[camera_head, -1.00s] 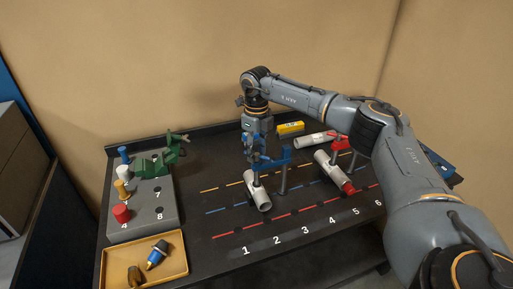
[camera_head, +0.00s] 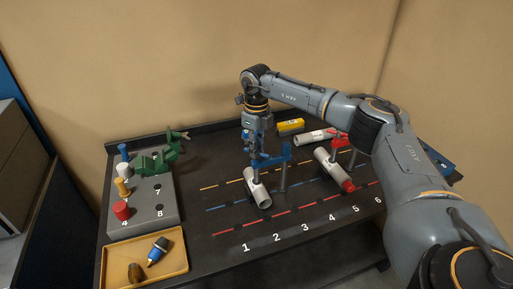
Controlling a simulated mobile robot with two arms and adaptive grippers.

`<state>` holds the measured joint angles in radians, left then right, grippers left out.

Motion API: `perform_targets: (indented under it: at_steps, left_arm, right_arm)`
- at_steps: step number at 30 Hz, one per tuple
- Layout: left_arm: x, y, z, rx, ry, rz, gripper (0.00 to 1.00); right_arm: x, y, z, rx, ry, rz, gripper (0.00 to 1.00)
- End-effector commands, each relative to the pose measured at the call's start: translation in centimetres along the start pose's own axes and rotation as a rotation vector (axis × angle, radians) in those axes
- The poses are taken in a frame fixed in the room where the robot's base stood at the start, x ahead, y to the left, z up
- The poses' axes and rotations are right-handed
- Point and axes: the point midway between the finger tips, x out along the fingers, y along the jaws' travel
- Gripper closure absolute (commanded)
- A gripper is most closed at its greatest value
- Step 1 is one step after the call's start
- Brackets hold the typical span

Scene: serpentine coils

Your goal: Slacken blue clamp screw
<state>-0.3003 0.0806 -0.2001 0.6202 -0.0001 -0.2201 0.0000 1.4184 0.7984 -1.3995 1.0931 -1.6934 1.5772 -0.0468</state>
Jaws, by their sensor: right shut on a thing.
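The blue clamp (camera_head: 282,156) stands on a grey post over a white pipe (camera_head: 257,190) on the table, near columns 1 and 2. My right gripper (camera_head: 255,152) comes down from above, at the left end of the blue clamp, over the pipe. It is shut on the top of the clamp's screw, which is mostly hidden by the fingers. The screw's lower end seems close to the pipe; whether it touches I cannot tell. My left gripper is not in view.
A red clamp (camera_head: 341,138) holds another white pipe (camera_head: 334,170) to the right. A grey block (camera_head: 153,222) with coloured pegs and a green clamp (camera_head: 163,155) stands left. A yellow tray (camera_head: 172,264) is at the front left.

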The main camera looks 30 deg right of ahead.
Motion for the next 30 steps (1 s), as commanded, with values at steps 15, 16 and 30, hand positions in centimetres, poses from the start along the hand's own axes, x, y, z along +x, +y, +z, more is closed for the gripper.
perform_targets:
  at_steps: [15,16,30]
  left_arm:
    - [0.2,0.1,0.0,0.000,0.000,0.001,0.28]
    - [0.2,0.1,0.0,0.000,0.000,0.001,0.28]
    - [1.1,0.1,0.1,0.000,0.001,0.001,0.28]
  right_arm:
    - [-0.1,0.0,0.1,-0.065,-0.003,0.000,1.00]
    - [-0.1,0.0,0.1,-0.076,-0.003,0.000,1.00]
    - [0.0,0.0,0.1,-0.460,-0.004,-0.001,1.00]
